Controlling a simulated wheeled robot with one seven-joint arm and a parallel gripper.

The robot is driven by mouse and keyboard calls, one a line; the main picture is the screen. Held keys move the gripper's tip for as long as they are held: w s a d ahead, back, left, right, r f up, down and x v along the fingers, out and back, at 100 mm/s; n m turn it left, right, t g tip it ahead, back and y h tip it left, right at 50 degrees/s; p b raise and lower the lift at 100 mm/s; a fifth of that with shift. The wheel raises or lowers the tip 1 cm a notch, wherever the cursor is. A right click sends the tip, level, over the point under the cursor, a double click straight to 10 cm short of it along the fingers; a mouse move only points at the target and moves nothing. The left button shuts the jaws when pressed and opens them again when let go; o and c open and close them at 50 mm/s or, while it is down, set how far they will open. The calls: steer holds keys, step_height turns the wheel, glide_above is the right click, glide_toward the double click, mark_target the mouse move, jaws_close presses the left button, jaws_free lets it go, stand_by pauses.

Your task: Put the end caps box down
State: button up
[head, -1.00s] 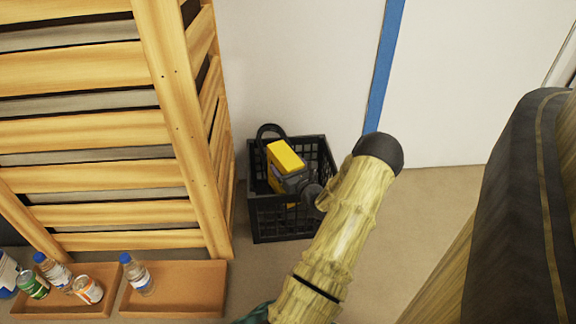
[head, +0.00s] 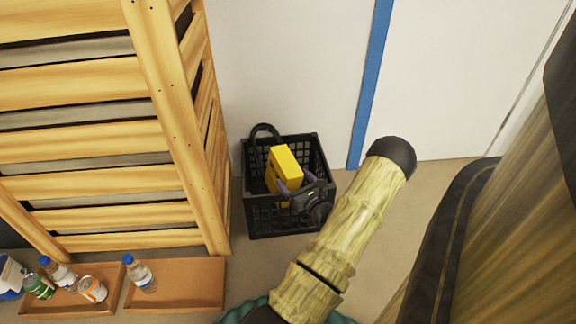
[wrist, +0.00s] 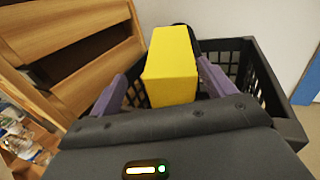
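The yellow end caps box (head: 283,163) is inside the black crate (head: 262,217) on the floor, its top near the rim. Whether its underside rests on the crate floor is hidden. My gripper (head: 297,180) is over the crate, with its purple fingers spread. In the wrist view the box (wrist: 170,70) stands between the open fingers (wrist: 162,74), with a clear gap at the left finger and a narrow one at the right.
A slatted wooden unit (head: 170,110) stands close left of the crate. Orange trays (head: 190,285) with bottles and cans lie at the lower left. A white wall with a blue strip (head: 370,85) is behind. Bare floor lies to the right.

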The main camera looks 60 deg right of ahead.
steer(key=shift+p+v, duration=0.45)
steer(key=shift+v, duration=1)
steer(key=shift+w, duration=0.15)
